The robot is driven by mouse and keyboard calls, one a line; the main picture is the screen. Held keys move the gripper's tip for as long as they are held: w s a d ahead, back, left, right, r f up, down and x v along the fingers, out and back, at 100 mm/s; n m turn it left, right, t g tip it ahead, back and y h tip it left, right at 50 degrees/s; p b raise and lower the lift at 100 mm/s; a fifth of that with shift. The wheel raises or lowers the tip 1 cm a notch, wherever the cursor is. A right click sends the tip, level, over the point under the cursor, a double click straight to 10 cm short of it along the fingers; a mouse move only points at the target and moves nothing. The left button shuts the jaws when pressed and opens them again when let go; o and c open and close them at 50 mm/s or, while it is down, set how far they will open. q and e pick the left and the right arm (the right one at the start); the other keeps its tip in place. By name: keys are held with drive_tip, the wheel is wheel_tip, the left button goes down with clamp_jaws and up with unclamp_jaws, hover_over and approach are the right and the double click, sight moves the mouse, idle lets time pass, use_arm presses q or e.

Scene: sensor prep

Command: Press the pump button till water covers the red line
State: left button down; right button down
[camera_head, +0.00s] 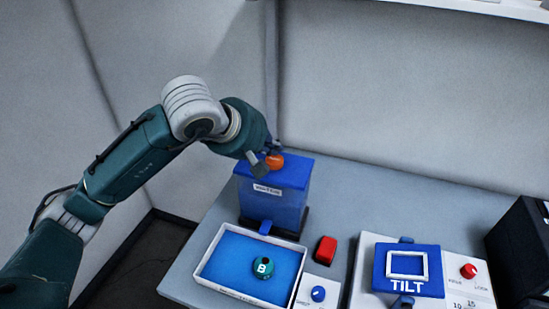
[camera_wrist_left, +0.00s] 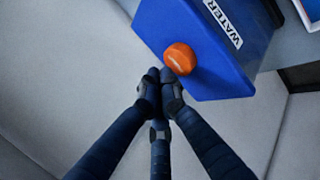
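The pump button is an orange knob (camera_head: 275,161) on the blue lid of the water tank (camera_head: 272,205). The knob also shows in the left wrist view (camera_wrist_left: 180,58), beside the WATER label. My left gripper (camera_head: 265,157) is at the lid, right by the knob. In the left wrist view its fingers (camera_wrist_left: 162,82) are drawn together, empty, with the tips just beside the knob. I cannot tell whether they touch it. A white tray (camera_head: 205,247) with a blue inside stands in front of the tank. No red line can be made out. My right gripper is out of view.
A teal round piece marked B (camera_head: 262,267) is in the tray. A red block (camera_head: 325,250) and a blue knob (camera_head: 318,294) are to its right. A TILT panel (camera_head: 410,272) with a red knob (camera_head: 468,271) stands farther right. Walls (camera_head: 400,95) close off the back.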

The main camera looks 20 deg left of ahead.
sight(273, 161)
use_arm(q)
drive_tip(key=shift+r+p, duration=1.35)
drive_tip(key=shift+r, duration=1.2)
